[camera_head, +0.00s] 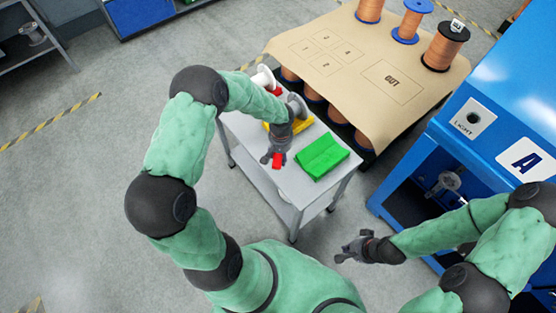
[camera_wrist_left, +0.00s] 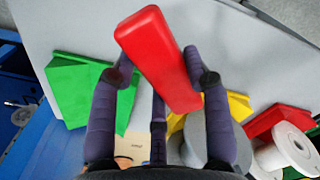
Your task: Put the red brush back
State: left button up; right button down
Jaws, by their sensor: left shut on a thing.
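The red brush (camera_wrist_left: 160,58) is a plain red block in the left wrist view. My left gripper (camera_wrist_left: 160,70) is shut on it, with dark fingers on either side. In the head view, the red brush (camera_head: 277,160) shows at the tips of my left gripper (camera_head: 275,156), over the near part of the grey cart (camera_head: 290,190). A red piece (camera_head: 276,90) lies at the cart's far end, and it also shows in the left wrist view (camera_wrist_left: 278,122). My right gripper (camera_head: 354,247) is empty, with its fingers apart, right of the cart.
A green angled piece (camera_head: 321,156) lies on the cart right of my left gripper. A yellow piece (camera_head: 302,124) is behind it, partly hidden. A white spool (camera_head: 263,78) stands at the far end. A blue machine (camera_head: 410,165) stands at the right.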

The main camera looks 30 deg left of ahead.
aim_at(278, 158)
pick_arm(q)
jog(key=shift+w+a+f, duration=0.1)
jog(key=shift+a+f, duration=0.2)
jog(key=shift+f, duration=0.05)
jog(key=shift+w+a+f+b, duration=0.1)
jog(key=shift+a+f+b, duration=0.1)
jog(key=shift+f+b, duration=0.55)
jog(key=shift+w+a+f+b, duration=0.15)
jog(key=shift+f+b, duration=0.15)
jog(key=shift+f, duration=0.8)
jog(key=shift+s+f, duration=0.15)
jog(key=o, duration=1.1)
notch_tip(278, 158, up, 12)
jog(key=p, duration=0.4)
jog(key=shift+p, duration=0.3)
jog(key=shift+d, duration=0.1)
